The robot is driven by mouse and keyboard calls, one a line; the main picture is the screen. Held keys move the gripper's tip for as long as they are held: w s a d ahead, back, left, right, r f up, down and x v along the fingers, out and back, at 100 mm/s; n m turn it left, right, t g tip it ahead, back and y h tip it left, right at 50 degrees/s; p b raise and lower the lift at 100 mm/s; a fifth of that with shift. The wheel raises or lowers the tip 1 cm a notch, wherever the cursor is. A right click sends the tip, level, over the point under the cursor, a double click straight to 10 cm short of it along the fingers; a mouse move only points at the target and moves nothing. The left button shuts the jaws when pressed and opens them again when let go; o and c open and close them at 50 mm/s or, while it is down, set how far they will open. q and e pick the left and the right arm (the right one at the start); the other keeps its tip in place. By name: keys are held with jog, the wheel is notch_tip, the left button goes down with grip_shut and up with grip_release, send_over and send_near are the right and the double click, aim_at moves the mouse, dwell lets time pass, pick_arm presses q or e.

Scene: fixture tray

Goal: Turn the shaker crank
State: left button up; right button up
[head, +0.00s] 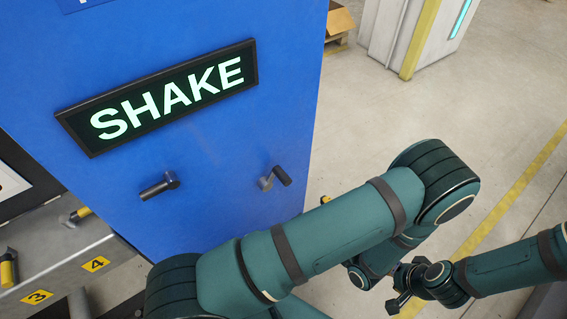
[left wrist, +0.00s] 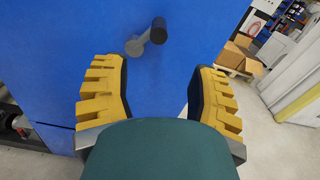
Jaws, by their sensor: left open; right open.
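The shaker is a tall blue cabinet (head: 225,130) with a lit SHAKE sign (head: 165,95). A crank (head: 274,178) with a grey arm and dark knob sits on its front near the right edge. It also shows in the left wrist view (left wrist: 146,38), just beyond the fingertips and between their lines. A second dark handle (head: 158,186) is on the panel to its left. My left gripper (left wrist: 160,75) is open and empty, its yellow-padded fingers facing the panel; in the head view my left arm mostly hides it. My right gripper (head: 396,298) is open and empty, away from the cabinet.
A metal bench (head: 60,245) with yellow labels 3 and 4 stands left of the cabinet. A cardboard box (head: 338,20) and a pale cabinet (head: 410,35) are behind on the right.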

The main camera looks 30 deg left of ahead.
aim_at(288, 183)
pick_arm(q)
jog(key=shift+m, duration=0.5)
jog(key=p+x, duration=0.1)
jog(key=x, duration=1.2)
jog(key=shift+a, duration=0.35)
grip_shut()
